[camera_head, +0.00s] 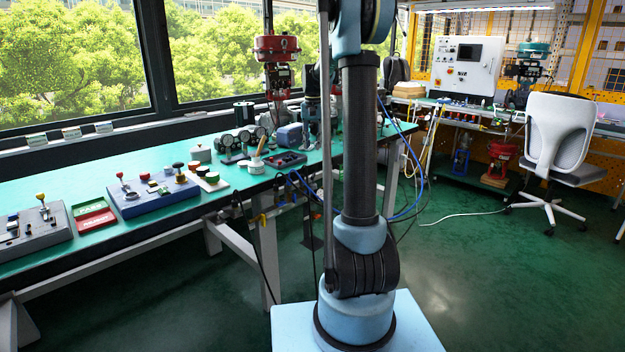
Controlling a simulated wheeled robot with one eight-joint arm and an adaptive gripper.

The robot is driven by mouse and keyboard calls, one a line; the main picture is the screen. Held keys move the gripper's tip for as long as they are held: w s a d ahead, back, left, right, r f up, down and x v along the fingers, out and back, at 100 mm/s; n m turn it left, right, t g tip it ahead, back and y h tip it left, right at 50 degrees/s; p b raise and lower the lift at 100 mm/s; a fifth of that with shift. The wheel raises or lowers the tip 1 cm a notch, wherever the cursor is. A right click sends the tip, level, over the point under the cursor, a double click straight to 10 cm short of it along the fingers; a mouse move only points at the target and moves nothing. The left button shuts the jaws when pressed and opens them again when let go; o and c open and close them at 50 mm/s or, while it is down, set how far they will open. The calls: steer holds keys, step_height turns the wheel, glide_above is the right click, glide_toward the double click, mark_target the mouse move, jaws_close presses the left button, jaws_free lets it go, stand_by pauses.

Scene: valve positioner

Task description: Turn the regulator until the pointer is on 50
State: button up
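My arm stands upright in the middle of the view, and its upper end runs out of the top of the picture. A group of dark round gauges (229,142) stands on the green bench (150,172), left of my arm. I cannot tell which part is the regulator, and no pointer or scale can be read at this size. A red valve actuator (277,48) rises at the back of the bench.
Control boxes with levers and buttons (152,192) line the bench at left. Blue hoses (413,190) hang near its right end. A white chair (563,140) and a second bench with a white panel (467,66) stand at right.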

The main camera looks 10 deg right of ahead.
mark_target(313, 176)
step_height(313, 176, down, 15)
steer(key=shift+f, duration=0.15)
stand_by(0.4)
steer(key=shift+c, duration=0.3)
jaws_close()
